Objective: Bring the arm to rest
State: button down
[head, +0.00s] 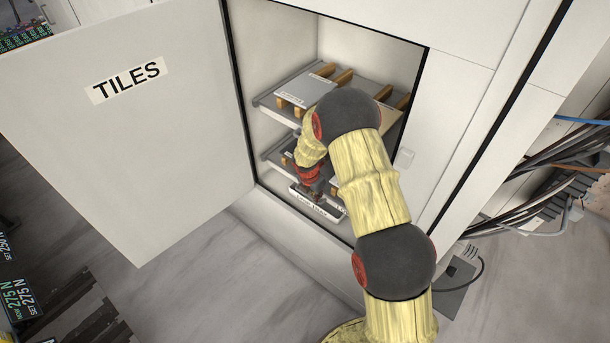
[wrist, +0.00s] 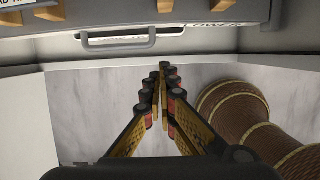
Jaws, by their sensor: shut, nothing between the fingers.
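My gripper (wrist: 164,72) is shut and empty in the wrist view, its fingers meeting near the picture's middle. In the head view my arm reaches over to the open cabinet, and my gripper (head: 313,182) is near the lower shelf front, partly hidden by my own arm. The wrist view shows a shelf front with a grey bar handle (wrist: 130,39) and a label reading "LOWER" (wrist: 212,25) beyond the fingertips. I cannot tell the exact gap between fingertips and shelf.
The cabinet door (head: 130,140), marked "TILES", stands open on the left. Inside, an upper shelf (head: 268,100) holds a grey slab (head: 305,90) on wooden blocks. Dark cables (head: 560,165) run at the right. Bare grey floor (head: 215,265) shows in front of the cabinet.

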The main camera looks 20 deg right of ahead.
jog(key=s+m+g, duration=0.2)
jog(key=s+m, duration=0.5)
jog(key=m, duration=0.1)
jog(key=s+a+r+m+t+y+b, duration=0.1)
jog(key=s+a+r+m+t+b, duration=0.2)
jog(key=s+r+m, duration=0.5)
jog(key=s+a+r+m+t+y+b, duration=0.1)
jog(key=s+a+r+m+t+b, duration=0.2)
jog(key=s+r+m, duration=0.5)
jog(key=s+r, duration=0.7)
jog(key=r, duration=0.2)
jog(key=s+r+b, duration=0.1)
jog(key=s+r, duration=0.5)
jog(key=r, duration=0.4)
jog(key=shift+s+a+r+m, duration=0.15)
jog(key=shift+s+a+m, duration=0.2)
jog(key=shift+m, duration=0.05)
